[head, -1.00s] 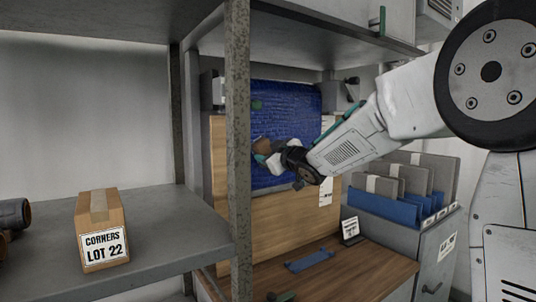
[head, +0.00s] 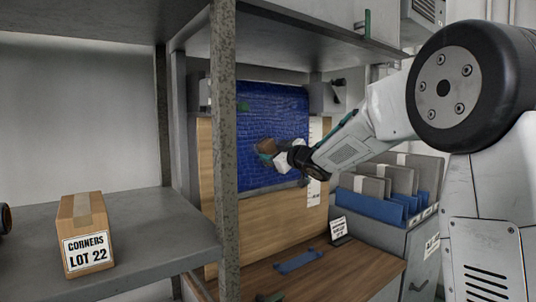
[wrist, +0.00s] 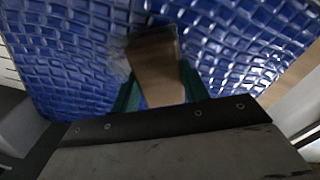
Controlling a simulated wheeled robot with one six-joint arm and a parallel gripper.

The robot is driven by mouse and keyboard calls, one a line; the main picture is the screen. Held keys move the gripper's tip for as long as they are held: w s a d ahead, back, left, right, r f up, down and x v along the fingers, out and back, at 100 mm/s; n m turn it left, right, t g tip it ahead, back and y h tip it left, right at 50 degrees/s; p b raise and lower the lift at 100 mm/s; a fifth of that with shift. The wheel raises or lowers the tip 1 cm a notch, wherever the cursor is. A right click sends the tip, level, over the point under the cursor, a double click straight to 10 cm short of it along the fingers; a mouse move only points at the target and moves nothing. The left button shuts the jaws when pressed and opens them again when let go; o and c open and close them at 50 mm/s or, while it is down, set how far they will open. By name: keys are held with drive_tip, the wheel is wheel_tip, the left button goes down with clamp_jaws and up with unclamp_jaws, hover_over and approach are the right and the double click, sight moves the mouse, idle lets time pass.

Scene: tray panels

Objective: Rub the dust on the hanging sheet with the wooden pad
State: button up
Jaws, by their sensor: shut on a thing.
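The hanging sheet (head: 275,115) is blue with a brick-like texture and hangs in front of a wooden board. It fills most of the wrist view (wrist: 65,60). My gripper (head: 273,153) is shut on the brown wooden pad (head: 265,146), which is at the sheet's middle. In the wrist view the pad (wrist: 158,75) stands between the green fingers of my gripper (wrist: 160,92), with its far end at the sheet; contact cannot be told for sure. A pale greyish smudge of dust (wrist: 117,62) shows just left of the pad. The pad hides the sheet behind it.
A grey shelf post (head: 224,150) stands left of the sheet. A "CORNERS LOT 22" box (head: 86,235) sits on the left shelf. Below the sheet, a blue strip (head: 299,262) and a small sign (head: 340,229) are on the wooden bench. A folder bin (head: 400,235) stands right.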

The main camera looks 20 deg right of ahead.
drive_tip(key=shift+w+d, duration=1.05)
drive_tip(key=shift+d, duration=2.25)
drive_tip(key=shift+s+a, duration=0.65)
drive_tip(key=shift+a, duration=1.35)
drive_tip(key=shift+s+a, duration=0.6)
drive_tip(key=shift+a, duration=1.35)
drive_tip(key=shift+s+a, duration=0.65)
drive_tip(key=shift+a, duration=1.35)
drive_tip(key=shift+s+a, duration=0.15)
drive_tip(key=shift+a, duration=0.35)
drive_tip(key=shift+a+r, duration=0.1)
drive_tip(key=shift+r, duration=0.15)
drive_tip(key=shift+w+d, duration=2.05)
drive_tip(key=shift+d, duration=4.5)
drive_tip(key=shift+s+a, duration=0.7)
drive_tip(key=shift+a, duration=1.5)
drive_tip(key=shift+s+a, duration=0.65)
drive_tip(key=shift+a, duration=1.5)
drive_tip(key=shift+s+a, duration=0.7)
drive_tip(key=shift+a, duration=1.5)
